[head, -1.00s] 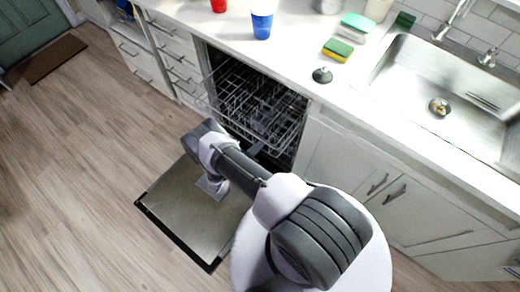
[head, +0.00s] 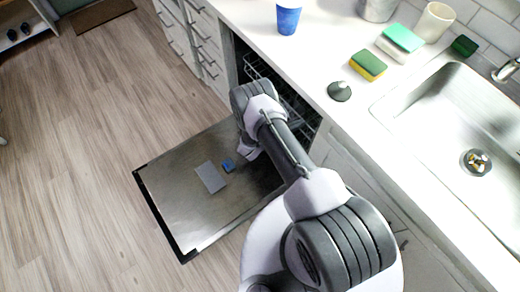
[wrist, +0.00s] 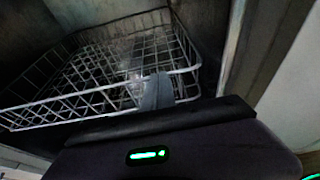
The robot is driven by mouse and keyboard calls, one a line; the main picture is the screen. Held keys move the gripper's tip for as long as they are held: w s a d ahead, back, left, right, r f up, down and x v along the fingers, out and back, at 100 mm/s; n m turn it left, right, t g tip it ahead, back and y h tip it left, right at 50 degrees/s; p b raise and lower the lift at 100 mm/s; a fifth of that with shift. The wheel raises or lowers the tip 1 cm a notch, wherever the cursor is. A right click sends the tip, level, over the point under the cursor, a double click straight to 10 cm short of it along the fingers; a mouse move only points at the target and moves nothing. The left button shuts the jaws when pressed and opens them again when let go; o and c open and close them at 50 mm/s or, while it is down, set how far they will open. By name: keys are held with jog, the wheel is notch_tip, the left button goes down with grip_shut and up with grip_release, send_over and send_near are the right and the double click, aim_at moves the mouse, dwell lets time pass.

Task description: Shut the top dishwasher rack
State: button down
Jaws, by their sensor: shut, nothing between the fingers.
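The top dishwasher rack, a grey wire basket, shows in the wrist view (wrist: 85,107) inside the dark dishwasher cavity. In the head view a bit of the rack (head: 252,66) shows at the opening, with my arm covering much of the rest. My gripper (wrist: 158,80) is shut and empty in the wrist view. Its fingers overlap the rack's front rail near its right end; I cannot tell whether they touch it. The fingers are hidden in the head view. The dishwasher door (head: 185,215) is folded down flat, with my arm above its right part.
The counter (head: 330,55) above holds a blue cup (head: 288,18), a sponge (head: 368,65) and a dark stopper (head: 339,91). Drawers (head: 205,50) stand left of the opening, and a cabinet front lies to its right. The wooden floor left of the door is clear.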

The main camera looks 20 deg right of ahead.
jog(key=shift+w+r, duration=0.1)
dwell(0.3)
jog(key=f+p+v, duration=0.1)
jog(key=p+v, duration=0.1)
jog(key=v, duration=1.2)
jog(key=s+r+m+g+y, duration=0.25)
jog(key=r+m, duration=0.45)
jog(key=r, duration=0.8)
jog(key=s+r+m+g+y, duration=0.1)
jog(key=r+m+g+y, duration=0.45)
jog(key=r, duration=0.85)
jog(key=s+a+r+m+t+y, duration=0.4)
jog(key=s+r+m, duration=0.3)
jog(key=s+r, duration=0.1)
jog(key=s+a+r+m+t+y, duration=0.3)
jog(key=s+r, duration=0.5)
jog(key=r, duration=0.3)
jog(key=a+m+t, duration=0.1)
jog(key=a+m, duration=0.1)
jog(key=m, duration=0.1)
jog(key=shift+s+m+t+y, duration=0.35)
jog(key=shift+t+y, duration=0.05)
jog(key=shift+a+r, duration=0.1)
jog(key=shift+r, duration=0.05)
